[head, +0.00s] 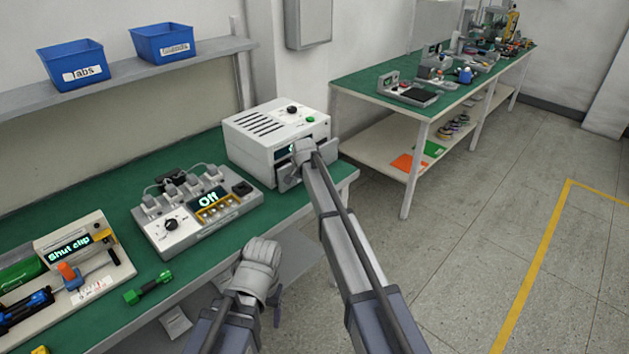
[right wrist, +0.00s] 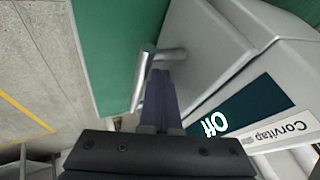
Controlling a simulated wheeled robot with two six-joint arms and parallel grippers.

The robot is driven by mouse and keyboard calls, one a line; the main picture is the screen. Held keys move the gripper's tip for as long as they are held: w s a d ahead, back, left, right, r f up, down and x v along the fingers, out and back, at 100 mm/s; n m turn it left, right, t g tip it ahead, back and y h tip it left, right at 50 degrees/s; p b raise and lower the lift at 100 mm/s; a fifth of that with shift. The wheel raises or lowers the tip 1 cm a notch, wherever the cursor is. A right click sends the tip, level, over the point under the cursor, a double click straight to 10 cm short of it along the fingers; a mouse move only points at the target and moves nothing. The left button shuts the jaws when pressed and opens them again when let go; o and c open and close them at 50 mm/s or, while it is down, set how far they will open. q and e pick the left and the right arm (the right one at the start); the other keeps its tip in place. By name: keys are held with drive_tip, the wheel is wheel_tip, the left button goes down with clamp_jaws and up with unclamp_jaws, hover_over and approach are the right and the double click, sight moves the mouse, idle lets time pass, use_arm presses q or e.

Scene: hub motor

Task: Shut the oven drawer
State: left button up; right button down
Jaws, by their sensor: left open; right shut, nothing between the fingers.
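The white oven (head: 268,135) stands on the green bench at the back, with a dial and green button on top. Its grey drawer front (head: 289,182) stands out from the body, partly hidden by my right arm. My left gripper (head: 276,303) is open and empty, low in front of the bench edge.
A device reading "Off" (head: 182,238), a "Shut clip" station (head: 100,280) and a green dumbbell-shaped part (head: 148,288) lie left of the oven. Blue bins (head: 163,42) sit on the shelf above. A second bench (head: 350,88) stands behind; the right floor is clear.

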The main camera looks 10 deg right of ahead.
drive_tip(key=w+a, duration=0.2)
drive_tip(key=shift+w+a, duration=0.1)
drive_tip(key=shift+w, duration=0.3)
drive_tip(key=shift+w+a, duration=0.1)
drive_tip(key=shift+w+r, duration=0.1)
